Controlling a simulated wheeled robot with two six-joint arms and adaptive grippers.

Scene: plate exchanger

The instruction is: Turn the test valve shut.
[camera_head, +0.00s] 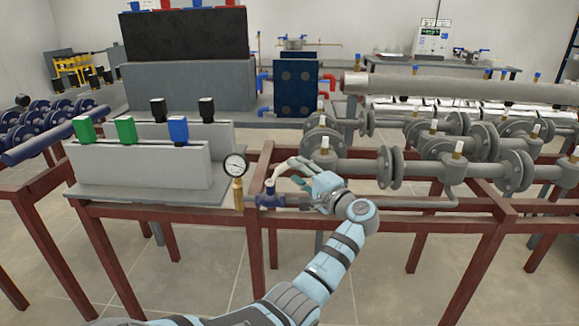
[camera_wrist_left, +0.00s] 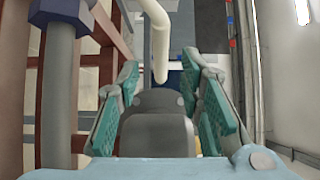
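The test valve (camera_head: 268,199) is a small blue body on a pipe beside the pressure gauge, in the middle of the head view. Its cream lever (camera_head: 279,169) rises from the valve and slants up to the right. In the left wrist view the lever (camera_wrist_left: 157,38) comes down from the top edge, with its end between and beyond the finger pads. My left gripper (camera_head: 299,178) is just right of the valve. Its teal-padded fingers (camera_wrist_left: 163,88) stand apart, one on each side of the lever line, with no clear contact. My right gripper is not in view.
A pressure gauge (camera_head: 236,167) on a brass stem stands left of the valve. A red frame (camera_head: 257,245) runs below it. Grey flanged pipes (camera_head: 385,168) fill the right side. A grey block (camera_head: 135,165) with green and blue boxes stands left.

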